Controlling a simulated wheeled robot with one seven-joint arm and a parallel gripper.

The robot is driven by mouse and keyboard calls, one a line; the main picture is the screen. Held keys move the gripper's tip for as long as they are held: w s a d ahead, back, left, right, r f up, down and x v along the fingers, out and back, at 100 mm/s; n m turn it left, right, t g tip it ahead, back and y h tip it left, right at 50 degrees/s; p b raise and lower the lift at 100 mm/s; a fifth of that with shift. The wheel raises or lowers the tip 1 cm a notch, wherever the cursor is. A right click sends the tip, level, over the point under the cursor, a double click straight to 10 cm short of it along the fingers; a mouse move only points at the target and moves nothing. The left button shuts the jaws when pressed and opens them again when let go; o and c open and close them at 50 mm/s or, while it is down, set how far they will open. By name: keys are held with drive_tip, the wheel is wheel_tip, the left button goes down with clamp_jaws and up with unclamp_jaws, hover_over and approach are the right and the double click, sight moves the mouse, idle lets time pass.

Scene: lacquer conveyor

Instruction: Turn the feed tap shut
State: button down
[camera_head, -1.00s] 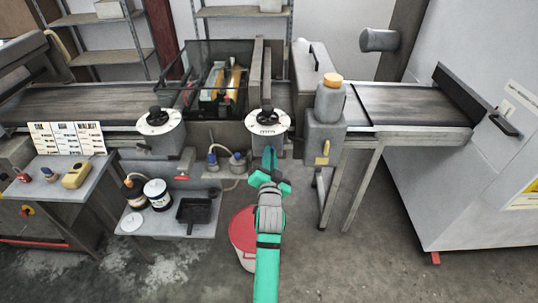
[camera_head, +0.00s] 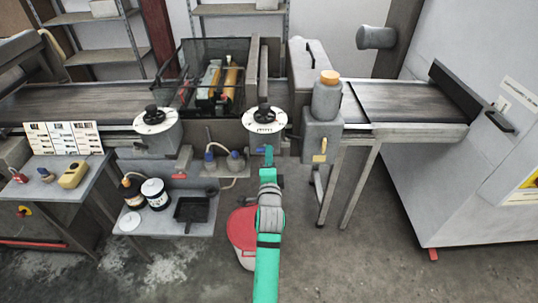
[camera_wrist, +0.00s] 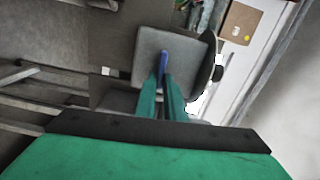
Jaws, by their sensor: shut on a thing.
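A blue tap lever (camera_wrist: 164,62) sticks out from a grey block (camera_wrist: 148,50) in the wrist view. My gripper (camera_wrist: 166,80) is shut on this lever, with one green finger on each side of it. In the head view my gripper (camera_head: 268,152) is at the front of the machine, below the right white dial (camera_head: 265,125). A bit of the blue lever (camera_head: 260,149) shows just left of the fingers there. A red lever (camera_head: 180,176) is further left and a yellow lever (camera_head: 320,157) is to the right, both apart from my gripper.
A low shelf (camera_head: 165,222) with a black tray (camera_head: 192,210) and jars stands left of my arm. A red-lidded bucket (camera_head: 241,228) is on the floor beside my arm. An orange-capped bottle (camera_head: 327,100) sits to the right. The floor at right is clear.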

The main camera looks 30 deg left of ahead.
drive_tip(key=shift+f+m, duration=0.15)
drive_tip(key=shift+m, duration=0.45)
drive_tip(key=c, duration=1.8)
unclamp_jaws()
drive_tip(key=shift+c, duration=0.2)
drive_tip(key=v, duration=1.1)
drive_tip(key=shift+w, duration=0.15)
